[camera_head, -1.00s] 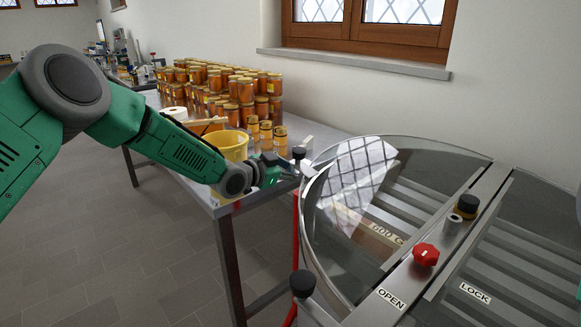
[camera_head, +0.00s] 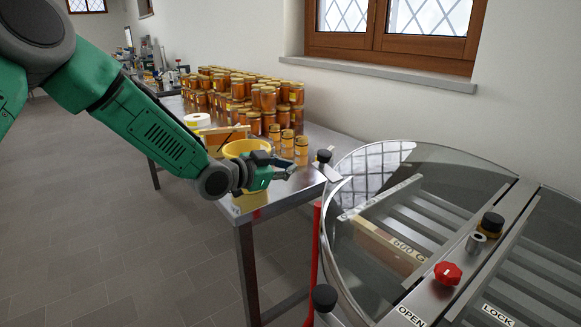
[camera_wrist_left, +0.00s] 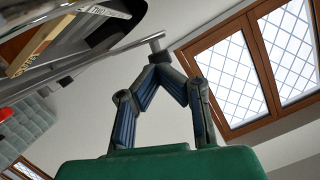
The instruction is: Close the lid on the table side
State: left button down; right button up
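The clear half-lid on the table side (camera_head: 408,172) lies over the left half of the round metal drum. Whether it sits fully flush I cannot tell. Frames and a wooden bar marked 600 G show through it. A black knob (camera_head: 324,156) stands on a bracket at the drum's far left rim, and another (camera_head: 324,297) at the near left. My left gripper (camera_head: 290,173) is over the table corner, left of the far knob and apart from it. In the left wrist view its fingertips (camera_wrist_left: 158,73) come together with nothing seen between them. My right gripper is out of view.
The table (camera_head: 310,187) holds many honey jars (camera_head: 245,95), a yellow bucket (camera_head: 240,149) beside my left gripper, and a white roll (camera_head: 197,120). A red knob (camera_head: 447,272) is on the drum's crossbar (camera_head: 470,245). Open floor lies left of the table.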

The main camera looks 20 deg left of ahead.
pick_arm(q)
notch_tip(320, 180, up, 9)
jog(key=s+d+n+p, duration=0.1)
jog(key=s+d+p, duration=0.1)
jog(key=d, duration=0.1)
send_over(322, 155)
notch_tip(322, 155, down, 3)
jog(key=shift+s+d+f+p, duration=0.15)
jog(key=shift+f+p, duration=0.15)
jog(key=shift+f, duration=0.25)
jog(key=shift+d+f+p, duration=0.1)
jog(key=shift+f+p, duration=0.15)
jog(key=shift+f, duration=0.25)
jog(key=shift+a+f, duration=0.15)
jog(key=shift+f, duration=0.55)
jog(key=shift+f, duration=0.1)
